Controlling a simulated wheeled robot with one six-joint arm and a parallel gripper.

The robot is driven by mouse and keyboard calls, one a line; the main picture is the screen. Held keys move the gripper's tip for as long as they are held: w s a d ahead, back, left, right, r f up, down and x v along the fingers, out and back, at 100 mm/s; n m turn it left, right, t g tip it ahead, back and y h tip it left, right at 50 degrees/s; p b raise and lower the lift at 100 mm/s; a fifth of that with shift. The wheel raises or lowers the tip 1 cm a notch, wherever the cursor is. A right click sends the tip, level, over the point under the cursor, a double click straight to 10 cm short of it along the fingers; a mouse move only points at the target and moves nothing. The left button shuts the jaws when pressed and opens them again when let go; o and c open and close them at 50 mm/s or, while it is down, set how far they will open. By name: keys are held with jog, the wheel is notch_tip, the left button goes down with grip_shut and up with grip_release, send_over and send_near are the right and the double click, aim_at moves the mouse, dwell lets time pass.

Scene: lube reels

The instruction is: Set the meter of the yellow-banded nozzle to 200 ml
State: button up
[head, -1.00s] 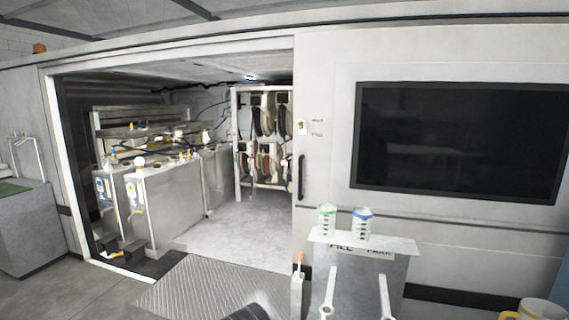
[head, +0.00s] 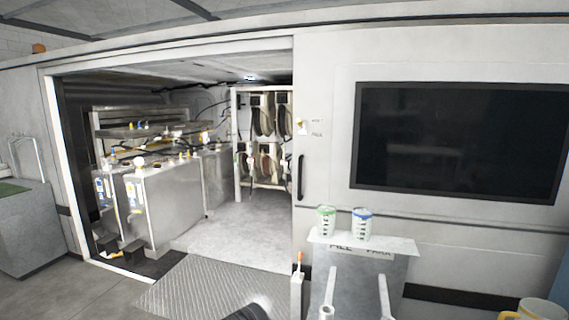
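Several hose reels (head: 262,120) hang in a white rack (head: 236,150) at the back of the open bay. Small shapes hang at the reels, too small to tell as nozzles. I cannot make out a yellow band or a meter reading on any of them. Small yellow items (head: 136,200) show on the front of a grey tank (head: 165,205) on the left of the bay, but I cannot tell what they are.
A ramp (head: 205,290) leads up to the bay's clear floor (head: 240,225). Right of the opening, a stand (head: 390,272) holds a green-rimmed jug (head: 326,222) and a blue-rimmed jug (head: 362,225). An orange-tipped post (head: 297,290) stands beside it. A yellow mug (head: 540,310) is at bottom right.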

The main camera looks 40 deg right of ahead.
grip_shut()
dwell(0.4)
dwell(0.8)
